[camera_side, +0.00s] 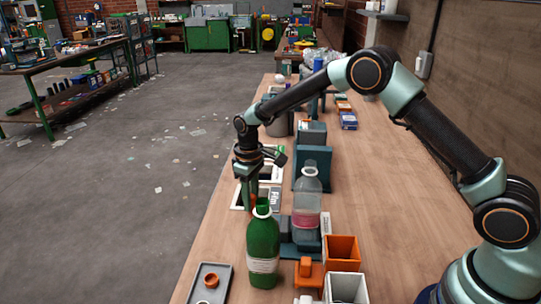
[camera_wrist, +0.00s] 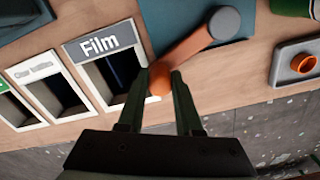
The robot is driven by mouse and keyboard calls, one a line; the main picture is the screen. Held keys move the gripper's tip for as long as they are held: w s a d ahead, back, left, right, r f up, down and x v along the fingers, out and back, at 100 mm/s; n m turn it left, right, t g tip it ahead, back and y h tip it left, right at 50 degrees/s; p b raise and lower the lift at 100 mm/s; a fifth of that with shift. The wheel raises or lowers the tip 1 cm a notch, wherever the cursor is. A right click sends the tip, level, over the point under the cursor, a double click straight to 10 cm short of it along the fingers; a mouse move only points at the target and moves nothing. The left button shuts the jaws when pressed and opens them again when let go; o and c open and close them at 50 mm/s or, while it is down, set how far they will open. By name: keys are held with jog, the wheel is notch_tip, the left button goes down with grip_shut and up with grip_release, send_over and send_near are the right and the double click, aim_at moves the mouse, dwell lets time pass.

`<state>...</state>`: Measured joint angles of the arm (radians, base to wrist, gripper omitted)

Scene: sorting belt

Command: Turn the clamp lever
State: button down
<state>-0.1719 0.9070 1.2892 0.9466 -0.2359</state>
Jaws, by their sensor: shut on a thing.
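The clamp lever is an orange bar (camera_wrist: 195,43) with a round grey pivot cap (camera_wrist: 224,24) at one end and a rounded orange tip at the other. It lies over a dark blue-grey plate (camera_wrist: 160,22) in the wrist view. My gripper (camera_wrist: 161,82) has its two fingers on either side of the lever's orange tip and is shut on it. In the side view my gripper (camera_side: 258,198) points down behind the green bottle, and the lever is mostly hidden there.
A green bottle (camera_side: 263,240) and a clear bottle (camera_side: 307,205) stand close to my gripper. A "Film" slot (camera_wrist: 98,43) lies beside the lever. A grey tray (camera_wrist: 284,74) with an orange ring is at right. Orange and white bins (camera_side: 342,250) stand at the front.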

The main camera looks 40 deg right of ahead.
jog(key=a+n, duration=0.2)
jog(key=n, duration=0.1)
jog(key=a+n, duration=0.1)
jog(key=a, duration=0.1)
jog(key=shift+w+r+n, duration=0.1)
jog(key=shift+w+n, duration=0.25)
jog(key=shift+n, duration=0.05)
jog(key=shift+s+a+n, duration=0.1)
jog(key=shift+a+n, duration=0.85)
jog(key=shift+n, duration=0.15)
jog(key=shift+s+a+n, duration=0.2)
jog(key=shift+a+n, duration=0.25)
jog(key=shift+n, duration=0.15)
jog(key=shift+s+a+n, duration=0.15)
jog(key=shift+a+n, duration=0.3)
jog(key=shift+n, duration=0.15)
jog(key=shift+a, duration=0.1)
jog(key=c, duration=0.6)
grip_release()
jog(key=shift+o, duration=0.2)
notch_tip(320, 180, up, 12)
